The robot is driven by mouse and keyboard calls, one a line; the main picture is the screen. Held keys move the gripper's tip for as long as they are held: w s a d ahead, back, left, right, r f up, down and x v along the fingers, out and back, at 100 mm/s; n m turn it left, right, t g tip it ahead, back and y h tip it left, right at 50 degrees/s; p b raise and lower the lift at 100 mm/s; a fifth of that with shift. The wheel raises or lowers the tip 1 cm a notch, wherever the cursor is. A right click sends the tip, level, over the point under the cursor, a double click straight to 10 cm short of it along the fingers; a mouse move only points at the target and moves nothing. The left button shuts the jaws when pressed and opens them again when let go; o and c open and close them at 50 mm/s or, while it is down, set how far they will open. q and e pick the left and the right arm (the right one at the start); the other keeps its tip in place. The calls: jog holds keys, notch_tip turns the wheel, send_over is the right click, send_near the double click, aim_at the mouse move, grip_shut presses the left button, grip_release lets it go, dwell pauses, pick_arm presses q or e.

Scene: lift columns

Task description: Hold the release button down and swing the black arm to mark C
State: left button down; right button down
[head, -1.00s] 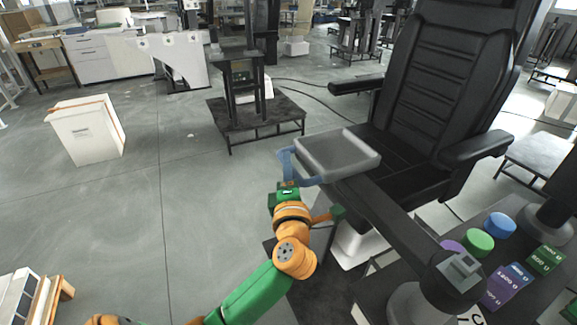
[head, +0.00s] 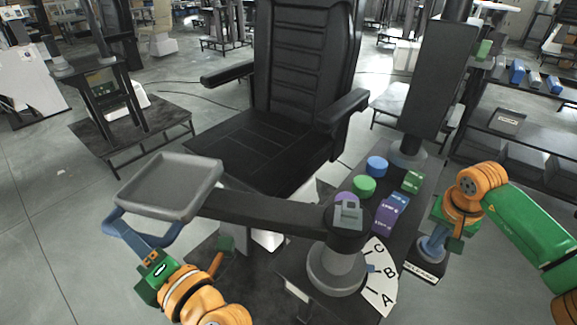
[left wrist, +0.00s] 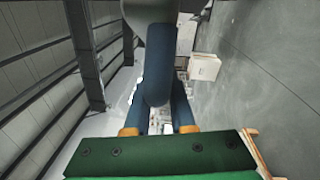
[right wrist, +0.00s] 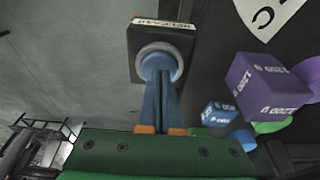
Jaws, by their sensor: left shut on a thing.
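The black arm (head: 265,212) runs from a grey pivot post to a grey tray (head: 168,186) at its left end. A blue handle (head: 118,232) hangs below the tray. My left gripper (head: 146,246) is shut on this handle, which also shows in the left wrist view (left wrist: 160,60). The fan plate (head: 379,284) carries marks A, B and C, with a small blue pointer near B and C. My right gripper (head: 436,238) has its fingers together, tips down at the release button's round housing (right wrist: 176,57).
A black chair (head: 285,150) stands behind the arm and tray. Green (head: 364,186) and blue (head: 376,165) knobs and labelled blocks (head: 391,212) crowd the console behind the pivot. A dark column (head: 436,80) rises behind them. Open floor lies at the left.

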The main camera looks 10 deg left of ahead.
pick_arm(q)
jog(key=shift+s+d+n+g+y, duration=0.2)
jog(key=shift+s+g, duration=0.1)
jog(key=shift+s, duration=0.25)
jog(key=shift+s+d+n+g+y, duration=0.1)
jog(key=shift+s+n+g+y, duration=0.15)
jog(key=shift+s, duration=0.3)
jog(key=shift+s+d+n+g+y, duration=0.15)
jog(key=shift+s+g, duration=0.2)
jog(key=shift+s, duration=0.2)
jog(key=c, duration=0.8)
grip_release()
jog(key=shift+o, duration=0.2)
jog(key=shift+w, duration=0.1)
